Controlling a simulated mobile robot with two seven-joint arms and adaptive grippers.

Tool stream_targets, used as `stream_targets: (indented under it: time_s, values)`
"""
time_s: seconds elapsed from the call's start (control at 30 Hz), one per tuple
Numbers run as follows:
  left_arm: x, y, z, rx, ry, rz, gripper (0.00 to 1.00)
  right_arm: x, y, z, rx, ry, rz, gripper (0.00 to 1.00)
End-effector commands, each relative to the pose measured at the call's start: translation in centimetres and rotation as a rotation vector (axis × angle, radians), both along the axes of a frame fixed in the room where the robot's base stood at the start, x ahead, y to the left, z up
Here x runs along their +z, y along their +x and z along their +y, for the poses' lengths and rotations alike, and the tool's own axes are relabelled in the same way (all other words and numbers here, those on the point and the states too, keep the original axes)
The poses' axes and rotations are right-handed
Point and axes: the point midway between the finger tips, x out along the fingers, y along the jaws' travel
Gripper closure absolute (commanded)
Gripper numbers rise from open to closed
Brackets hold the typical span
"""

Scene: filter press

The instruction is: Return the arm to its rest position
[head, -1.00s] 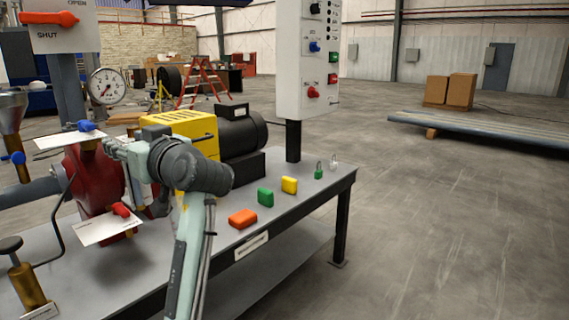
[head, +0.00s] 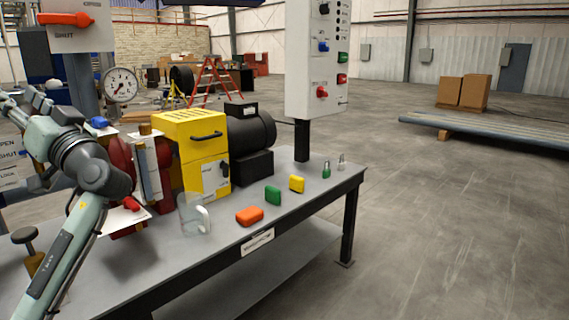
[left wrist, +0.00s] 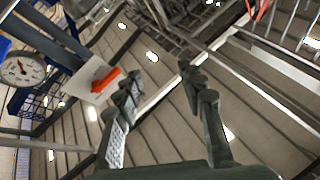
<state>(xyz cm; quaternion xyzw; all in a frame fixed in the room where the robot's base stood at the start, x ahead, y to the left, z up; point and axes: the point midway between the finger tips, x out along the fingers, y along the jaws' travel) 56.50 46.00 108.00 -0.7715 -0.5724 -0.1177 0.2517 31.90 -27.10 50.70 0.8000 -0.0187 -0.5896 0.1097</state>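My left arm rises from the lower left of the head view. Its dark joint is in front of the red valve body (head: 122,158), and the wrist reaches the left edge. In the left wrist view the left gripper (left wrist: 158,85) points up towards the roof. Its two fingers are spread apart with nothing between them. The red OPEN/SHUT lever (head: 67,19) on its white plate also shows there (left wrist: 106,80), beyond the left finger and apparently apart from it. My right gripper is in neither view.
On the bench (head: 225,250) stand a clear jug (head: 195,213), a yellow box (head: 192,150) and a black motor (head: 250,135). A gauge (head: 121,84) stands behind.

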Motion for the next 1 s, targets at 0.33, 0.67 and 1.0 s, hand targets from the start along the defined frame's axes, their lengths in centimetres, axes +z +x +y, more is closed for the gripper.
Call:
stream_targets:
  time_s: [0.33,0.67,1.0]
  values:
    - [-6.5,0.4,2.1,-0.021,-0.013,0.208,0.6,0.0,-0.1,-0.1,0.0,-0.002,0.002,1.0]
    - [-24.3,-0.5,1.2,-0.17,-0.201,0.652,0.6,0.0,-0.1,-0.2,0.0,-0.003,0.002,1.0]
    - [-44.5,-10.9,-3.4,-0.376,-0.457,1.23,0.6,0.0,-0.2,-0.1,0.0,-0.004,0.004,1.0]
